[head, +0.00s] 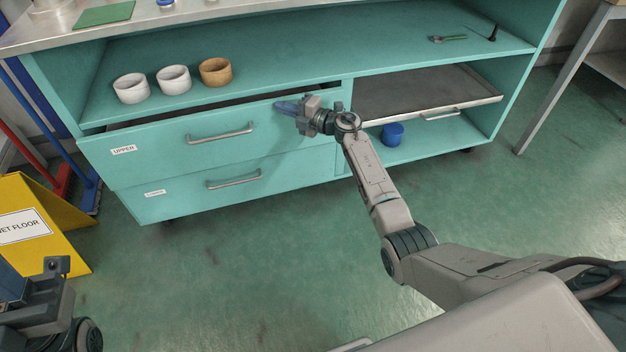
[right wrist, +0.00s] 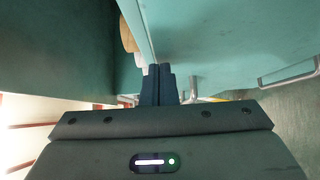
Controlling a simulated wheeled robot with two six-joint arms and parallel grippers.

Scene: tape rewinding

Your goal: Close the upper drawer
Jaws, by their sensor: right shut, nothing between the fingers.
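The upper drawer (head: 165,145), a teal front labelled UPPER with a metal bar handle (head: 220,133), stands partly open. A dark gap shows along its top edge, wider at the left. My right gripper (head: 286,107) is shut and empty, its dark fingers at the top right part of the drawer front. In the right wrist view the shut fingers (right wrist: 158,82) point at the front's edge (right wrist: 148,35); I cannot tell whether they touch it. The lower drawer (head: 190,192) looks shut. Part of my left arm shows at the bottom left; its fingers are not clear.
A sliding tray (head: 425,95) and a blue cup (head: 393,134) are at the right. A yellow floor sign (head: 50,215) stands left. The floor in front is clear.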

